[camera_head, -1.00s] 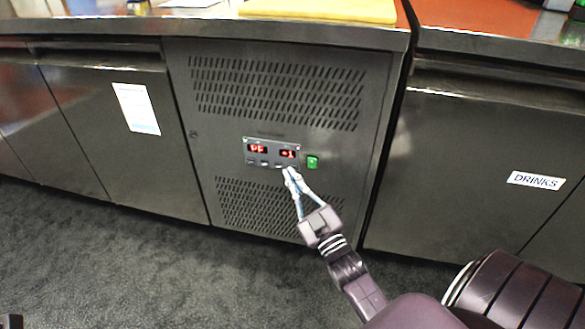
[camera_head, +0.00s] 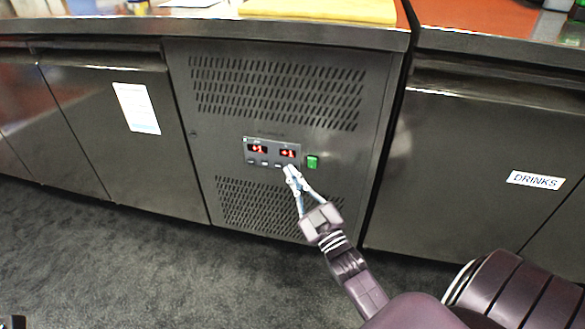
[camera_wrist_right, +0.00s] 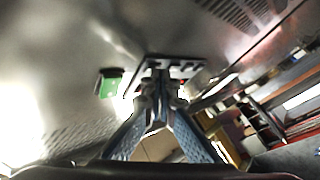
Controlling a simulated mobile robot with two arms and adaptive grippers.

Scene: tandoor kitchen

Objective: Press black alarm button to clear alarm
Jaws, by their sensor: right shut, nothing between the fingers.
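The control panel (camera_head: 272,153) is set in the vented front of the steel counter. It has two red digit displays, both seeming to read +1, above a row of small buttons (camera_head: 264,163). My right gripper (camera_head: 289,170) is shut and empty, its fingertips at the lower right of the panel, over the right end of the button row. In the right wrist view the fingertips (camera_wrist_right: 160,88) lie against or just before the panel (camera_wrist_right: 185,66) and hide part of its buttons. I cannot tell which button is black or whether one is touched.
A green switch (camera_head: 312,162) sits just right of the panel, close to the fingertips; it also shows in the right wrist view (camera_wrist_right: 110,84). Vent slots lie above and below. A door labelled DRINKS (camera_head: 536,180) is at the right. The grey floor (camera_head: 110,260) is clear.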

